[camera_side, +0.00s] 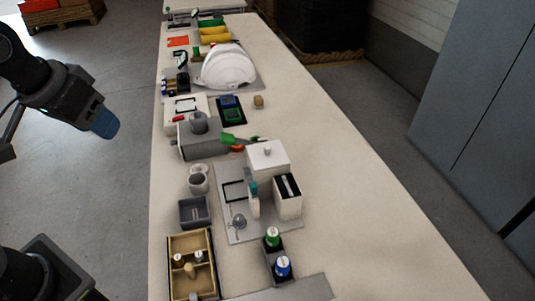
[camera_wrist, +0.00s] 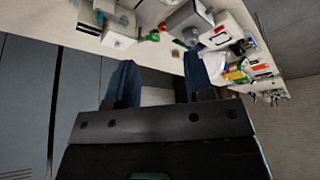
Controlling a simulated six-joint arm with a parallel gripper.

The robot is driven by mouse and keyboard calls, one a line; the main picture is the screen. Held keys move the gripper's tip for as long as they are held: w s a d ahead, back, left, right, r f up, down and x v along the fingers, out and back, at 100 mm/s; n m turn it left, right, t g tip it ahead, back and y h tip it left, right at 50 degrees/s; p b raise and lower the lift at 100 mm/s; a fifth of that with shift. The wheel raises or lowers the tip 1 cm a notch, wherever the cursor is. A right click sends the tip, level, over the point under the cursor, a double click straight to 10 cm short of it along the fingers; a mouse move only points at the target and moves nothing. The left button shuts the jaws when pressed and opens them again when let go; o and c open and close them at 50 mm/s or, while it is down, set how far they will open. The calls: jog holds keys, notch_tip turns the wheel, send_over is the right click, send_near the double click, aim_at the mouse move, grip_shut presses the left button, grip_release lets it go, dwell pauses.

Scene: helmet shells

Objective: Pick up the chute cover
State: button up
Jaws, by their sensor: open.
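I cannot tell for certain which part is the chute cover. A white box with a small grey knob on top (camera_side: 267,157) stands on a grey plate (camera_side: 230,177) mid-table; a white box with a knob also shows at the upper left of the wrist view (camera_wrist: 118,38). Behind it in the side view is a grey block with a rounded grey knob (camera_side: 199,123) and a green piece (camera_side: 233,139) at its right. My gripper (camera_side: 104,124) hangs left of the table, apart from everything. Its blue fingers are spread and empty in the wrist view (camera_wrist: 160,60).
A white helmet shell (camera_side: 228,66) sits farther back. A white bin with a dark slot (camera_side: 288,197) stands beside the white box. Nearer are a dark tray with green- and blue-topped bottles (camera_side: 279,258) and a wooden tray (camera_side: 192,268). The table's right side (camera_side: 350,190) is clear.

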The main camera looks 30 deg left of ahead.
jog(key=w+d+r+n+g, duration=0.15)
jog(key=w+d, duration=0.25)
jog(key=w, duration=0.5)
jog(key=n+y, duration=0.3)
jog(key=n, duration=0.3)
send_over(267, 147)
jog(key=s+d, duration=0.4)
notch_tip(267, 147, down, 9)
jog(key=x, duration=1.3)
jog(key=shift+a+f, duration=0.1)
jog(key=shift+c, duration=0.4)
grip_shut()
